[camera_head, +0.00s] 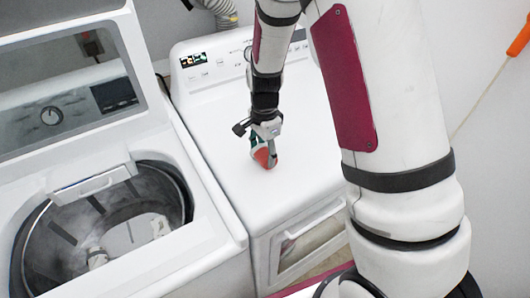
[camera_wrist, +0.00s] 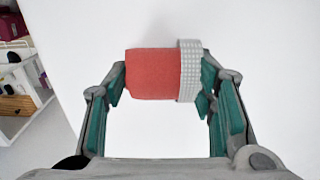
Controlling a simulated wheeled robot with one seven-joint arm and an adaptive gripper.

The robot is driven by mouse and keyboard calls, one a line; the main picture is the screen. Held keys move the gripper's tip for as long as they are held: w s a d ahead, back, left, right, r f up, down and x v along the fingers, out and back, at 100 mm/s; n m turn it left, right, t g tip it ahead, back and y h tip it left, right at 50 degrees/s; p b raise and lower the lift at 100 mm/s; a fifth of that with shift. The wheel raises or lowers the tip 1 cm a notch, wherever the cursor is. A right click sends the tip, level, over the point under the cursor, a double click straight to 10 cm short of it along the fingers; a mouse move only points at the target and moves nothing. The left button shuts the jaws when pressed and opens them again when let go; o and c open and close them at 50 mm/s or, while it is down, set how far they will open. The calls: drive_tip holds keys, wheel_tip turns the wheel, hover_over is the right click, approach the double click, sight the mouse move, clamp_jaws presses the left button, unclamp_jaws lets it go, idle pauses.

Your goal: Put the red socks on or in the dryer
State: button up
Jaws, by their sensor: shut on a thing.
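The red socks (camera_wrist: 155,74) are a red roll with a pale grey checked band at one end, held between the green-lined fingers of my gripper (camera_wrist: 162,85) in the wrist view. In the head view my gripper (camera_head: 264,150) points down over the white top of the dryer (camera_head: 215,130), shut on the red socks (camera_head: 263,157). The socks are at or just above the dryer top, near its middle; I cannot tell whether they touch it. The dryer's front door (camera_head: 310,240) is partly hidden by my arm.
A white top-loading washer (camera_head: 215,235) stands left of the dryer with its lid up and its drum (camera_head: 120,235) open. The dryer's control panel (camera_head: 215,62) rises at its back. The dryer top around my gripper is clear. A shelf (camera_wrist: 22,95) shows at left in the wrist view.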

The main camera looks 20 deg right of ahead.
sight(264, 151)
drive_tip(key=shift+f, duration=0.2)
drive_tip(key=shift+f, duration=0.15)
drive_tip(key=o, duration=1.1)
drive_tip(key=shift+o, duration=0.2)
drive_tip(key=s+r+n+t+b, duration=0.1)
drive_tip(key=s+r+n, duration=0.25)
drive_tip(key=r, duration=0.85)
drive_tip(key=s+r+n+t, duration=0.1)
drive_tip(key=s+r+n, duration=0.3)
drive_tip(key=r, duration=0.7)
drive_tip(key=s+r+n+t, duration=0.3)
drive_tip(key=s+r+n, duration=0.2)
drive_tip(key=s, duration=0.8)
drive_tip(key=shift+s+n+t, duration=0.3)
drive_tip(key=shift+s+n, duration=0.1)
drive_tip(key=shift+n, duration=1.25)
